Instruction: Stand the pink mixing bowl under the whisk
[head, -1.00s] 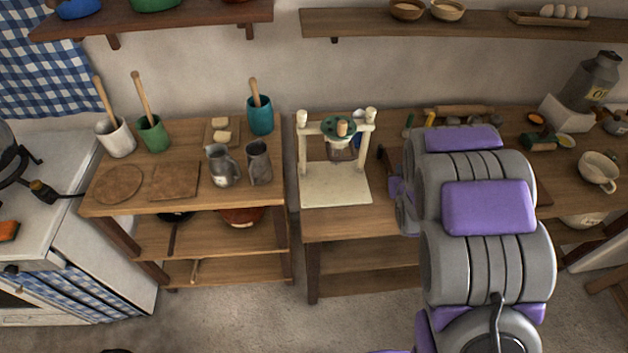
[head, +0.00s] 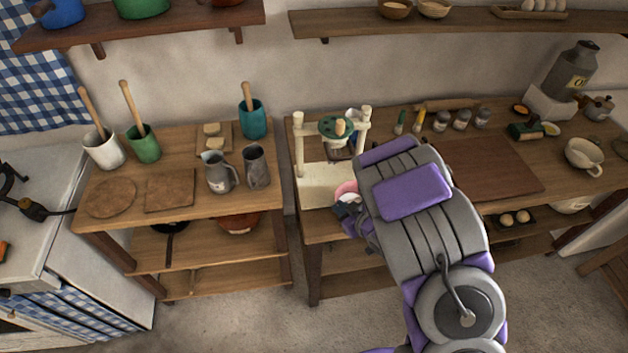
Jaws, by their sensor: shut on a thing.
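The pink mixing bowl (head: 346,188) shows partly at the front right of the cream stand's base (head: 318,188). My arm hides the rest of it. My gripper (head: 347,207) is shut on the bowl at its near side; the fingertips are small and partly hidden. The whisk hangs from the cream stand's crossbar under a green round top (head: 335,127) with a wooden knob. Its lower part (head: 338,148) is only partly visible. The bowl is in front of the whisk, nearer to me. I cannot tell whether the bowl touches the base.
Grey jugs (head: 219,174) stand on the counter to the left. Several small jars (head: 461,120) and a rolling pin (head: 447,104) lie behind my arm. A brown board (head: 495,167) is to the right. The stand's posts flank the whisk.

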